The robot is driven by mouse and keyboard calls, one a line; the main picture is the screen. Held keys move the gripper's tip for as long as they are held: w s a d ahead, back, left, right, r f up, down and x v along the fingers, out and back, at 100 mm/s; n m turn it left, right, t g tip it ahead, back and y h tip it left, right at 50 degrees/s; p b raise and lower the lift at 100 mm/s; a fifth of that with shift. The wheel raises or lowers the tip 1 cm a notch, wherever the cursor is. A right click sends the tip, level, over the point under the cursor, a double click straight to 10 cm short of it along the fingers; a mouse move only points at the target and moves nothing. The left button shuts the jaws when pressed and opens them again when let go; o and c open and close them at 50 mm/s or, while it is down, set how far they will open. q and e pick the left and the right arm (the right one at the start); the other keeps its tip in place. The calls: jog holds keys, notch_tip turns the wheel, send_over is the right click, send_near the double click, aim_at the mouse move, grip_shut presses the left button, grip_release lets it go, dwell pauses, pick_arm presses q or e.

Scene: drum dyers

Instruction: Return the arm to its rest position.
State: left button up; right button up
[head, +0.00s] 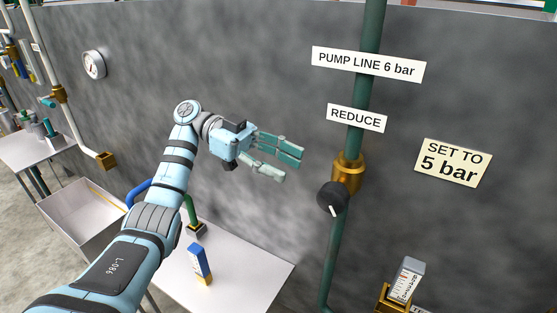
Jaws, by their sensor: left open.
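My left arm comes in from the lower left and bends at a raised joint. My left gripper (291,163) is open and empty, its teal fingers pointing right, in front of the grey wall. A gap separates it from the black knob (333,198) with a white mark, which sits at the brass valve (348,172) on the green vertical pipe (367,90). My right gripper is not in the view.
Signs on the wall read "PUMP LINE 6 bar" (368,65), "REDUCE" (356,118) and "SET TO 5 bar" (453,163). A white table (245,280) below holds a blue and yellow item (200,264). A sink (80,217) and a gauge (94,64) are left.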

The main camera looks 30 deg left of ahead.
pick_arm(q)
jog(key=shift+a+r, duration=0.15)
jog(key=shift+a, duration=0.3)
